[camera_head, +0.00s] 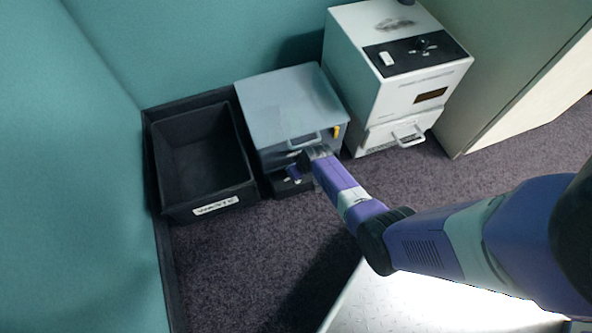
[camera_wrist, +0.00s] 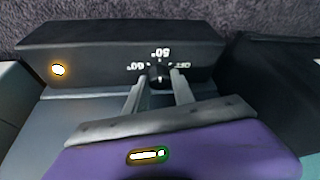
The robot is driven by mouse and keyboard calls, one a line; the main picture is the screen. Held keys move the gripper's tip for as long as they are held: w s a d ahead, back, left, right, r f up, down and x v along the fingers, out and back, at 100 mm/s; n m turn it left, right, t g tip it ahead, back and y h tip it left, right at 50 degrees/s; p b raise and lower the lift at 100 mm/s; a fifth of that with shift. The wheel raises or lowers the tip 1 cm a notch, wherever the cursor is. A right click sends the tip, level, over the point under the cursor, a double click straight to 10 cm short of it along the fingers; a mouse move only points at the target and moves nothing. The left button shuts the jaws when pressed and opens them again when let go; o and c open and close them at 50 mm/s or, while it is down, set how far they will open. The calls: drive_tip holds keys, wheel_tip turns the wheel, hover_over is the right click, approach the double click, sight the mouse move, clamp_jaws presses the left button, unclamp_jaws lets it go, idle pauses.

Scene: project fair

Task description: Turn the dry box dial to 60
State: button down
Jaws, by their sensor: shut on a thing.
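The dry box (camera_head: 280,95) is a grey-blue box with a handle on its front, standing on the floor in the head view. Its dark control panel (camera_wrist: 100,45) fills the upper wrist view, where its labels appear upside down. A small dark dial (camera_wrist: 158,70) sits among the marks: 50° is above it, 60° to its left and OFF to its right. My gripper (camera_wrist: 158,84) is shut on the dial, one finger on each side. I cannot clearly tell where the dial points. In the head view my gripper (camera_head: 296,172) is low at the box front and the dial is hidden.
A black waste bin (camera_head: 182,209) stands left of the dry box. A white machine (camera_head: 360,70) with a front drawer handle stands to the right. An orange light (camera_wrist: 58,70) glows on the control panel. Carpet in front is open.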

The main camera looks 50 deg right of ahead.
drive_tip(key=shift+d+f+n+y+b, duration=0.1)
drive_tip(key=shift+n+y+b, duration=0.8)
drive_tip(key=shift+n, duration=1.4)
drive_tip(key=c, duration=1.3)
unclamp_jaws()
drive_tip(key=shift+c, duration=0.2)
drive_tip(key=shift+s+r+p, duration=0.2)
drive_tip(key=shift+r+p, duration=0.35)
drive_tip(key=shift+r, duration=0.05)
drive_tip(key=s+d+p, duration=0.2)
drive_tip(key=s+p, duration=0.1)
drive_tip(key=s, duration=0.9)
drive_tip(key=shift+p, duration=0.3)
